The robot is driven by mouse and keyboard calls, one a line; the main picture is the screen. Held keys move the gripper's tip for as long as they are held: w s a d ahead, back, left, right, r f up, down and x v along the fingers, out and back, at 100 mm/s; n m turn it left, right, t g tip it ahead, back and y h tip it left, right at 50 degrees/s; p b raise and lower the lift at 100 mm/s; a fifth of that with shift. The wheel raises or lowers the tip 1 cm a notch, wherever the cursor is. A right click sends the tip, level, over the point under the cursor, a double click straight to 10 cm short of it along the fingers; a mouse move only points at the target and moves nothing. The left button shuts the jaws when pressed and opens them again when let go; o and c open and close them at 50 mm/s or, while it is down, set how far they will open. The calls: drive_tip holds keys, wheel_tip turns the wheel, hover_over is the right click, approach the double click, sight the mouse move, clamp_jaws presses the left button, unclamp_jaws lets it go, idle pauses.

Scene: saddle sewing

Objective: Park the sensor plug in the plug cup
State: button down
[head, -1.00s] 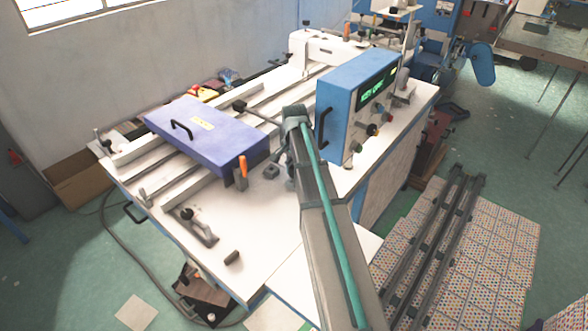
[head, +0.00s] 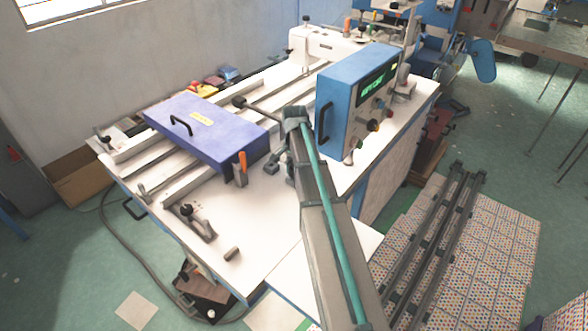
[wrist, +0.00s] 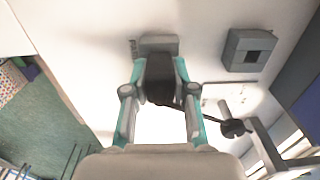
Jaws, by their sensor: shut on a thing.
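In the wrist view my gripper (wrist: 160,68) is shut on the black sensor plug (wrist: 160,88), with one teal finger on each side. A thin dark cable runs from the plug to the right. The plug's far end meets or overlaps a grey block (wrist: 158,42); I cannot tell whether it is seated there or just in front. A grey square block with a dark square opening (wrist: 248,50), which looks like the plug cup, stands apart to the right. In the head view my arm hides most of the gripper and the plug.
A blue control box (head: 345,100) stands right of my arm. A purple-blue covered plate (head: 205,132) lies left on the white table (head: 255,225). An orange-handled clamp (head: 241,168) stands by its corner. A dark round knob (wrist: 235,128) lies near the cable.

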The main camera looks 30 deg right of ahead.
drive_tip(key=c, duration=0.9)
unclamp_jaws()
drive_tip(key=shift+o, duration=0.2)
drive_tip(key=shift+r, duration=0.15)
wheel_tip(320, 180, up, 12)
drive_tip(key=shift+f, duration=0.1)
